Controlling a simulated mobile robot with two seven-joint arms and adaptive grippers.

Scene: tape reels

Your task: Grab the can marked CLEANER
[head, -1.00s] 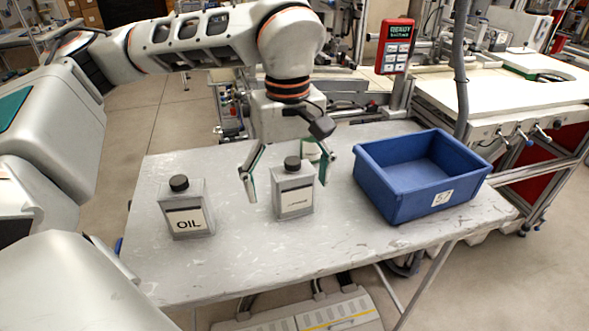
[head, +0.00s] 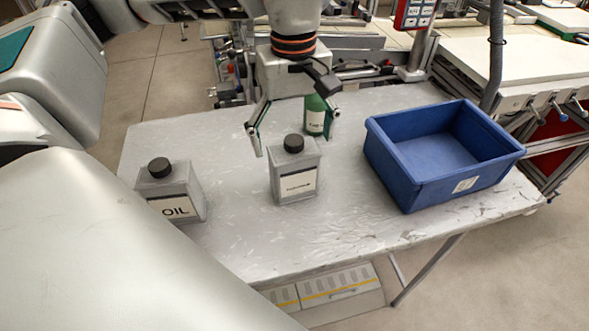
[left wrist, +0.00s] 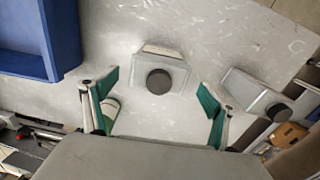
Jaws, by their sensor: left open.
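A grey can (head: 294,172) with a black cap stands upright mid-table; its label is too small to read. It also shows in the left wrist view (left wrist: 160,62). A similar can marked OIL (head: 172,193) stands to its left. A green can (head: 316,114) stands behind, partly hidden by a finger; its label is unclear. My left gripper (head: 293,145) is open and empty, pointing down, its fingertips on either side of the middle can's cap in the head view. In the left wrist view that can lies just beyond the fingertips, apart from them. My right gripper is out of view.
A blue bin (head: 395,180) stands on the right of the grey table (head: 320,235). The front of the table is clear. A grey post (head: 494,55) and a white bench (head: 470,70) with equipment are behind it on the right.

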